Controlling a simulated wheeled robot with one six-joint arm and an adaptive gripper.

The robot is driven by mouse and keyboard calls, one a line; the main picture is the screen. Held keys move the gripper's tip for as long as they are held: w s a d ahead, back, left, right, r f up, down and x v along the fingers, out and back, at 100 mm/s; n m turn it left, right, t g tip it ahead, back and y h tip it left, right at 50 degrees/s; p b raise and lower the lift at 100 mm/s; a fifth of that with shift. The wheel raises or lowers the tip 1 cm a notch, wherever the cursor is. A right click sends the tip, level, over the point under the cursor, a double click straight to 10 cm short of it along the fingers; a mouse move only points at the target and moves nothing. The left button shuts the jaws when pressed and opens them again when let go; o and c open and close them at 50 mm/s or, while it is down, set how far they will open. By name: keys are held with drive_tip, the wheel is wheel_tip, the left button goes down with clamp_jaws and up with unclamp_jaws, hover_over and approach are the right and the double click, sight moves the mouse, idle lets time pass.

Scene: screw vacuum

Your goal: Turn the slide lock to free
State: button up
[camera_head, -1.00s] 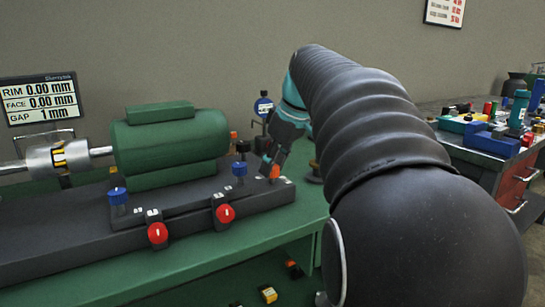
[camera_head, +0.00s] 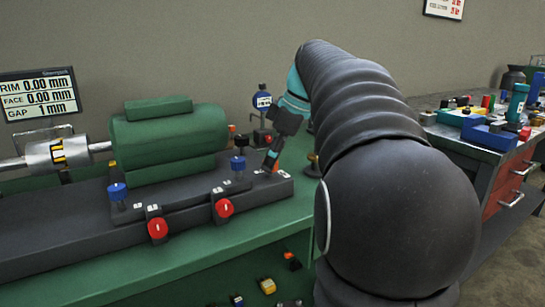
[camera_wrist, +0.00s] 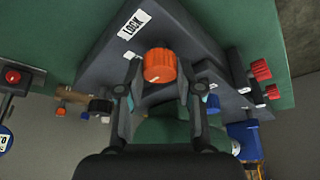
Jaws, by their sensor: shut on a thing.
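The slide lock is an orange knob (camera_wrist: 158,66) on the dark base plate, beside a white label reading LOCK (camera_wrist: 134,23) in the wrist view. My gripper (camera_wrist: 163,80) has one finger on each side of this knob and is shut on it. In the head view my gripper (camera_head: 270,161) reaches down to the right end of the dark base (camera_head: 60,226), and its fingers largely hide the knob. I cannot read which setting the knob is at.
A green motor (camera_head: 170,140) stands on the base, left of my gripper. Two red knobs (camera_head: 157,228) line the base's front, and blue-capped posts (camera_head: 117,192) rise behind them. A dial gauge (camera_head: 262,101) stands behind my gripper. A cluttered side bench (camera_head: 470,145) is at right.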

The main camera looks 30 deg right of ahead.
drive_tip(key=o, duration=1.2)
drive_tip(key=shift+a, duration=0.1)
drive_tip(key=shift+c, duration=0.2)
drive_tip(key=v, duration=1.2)
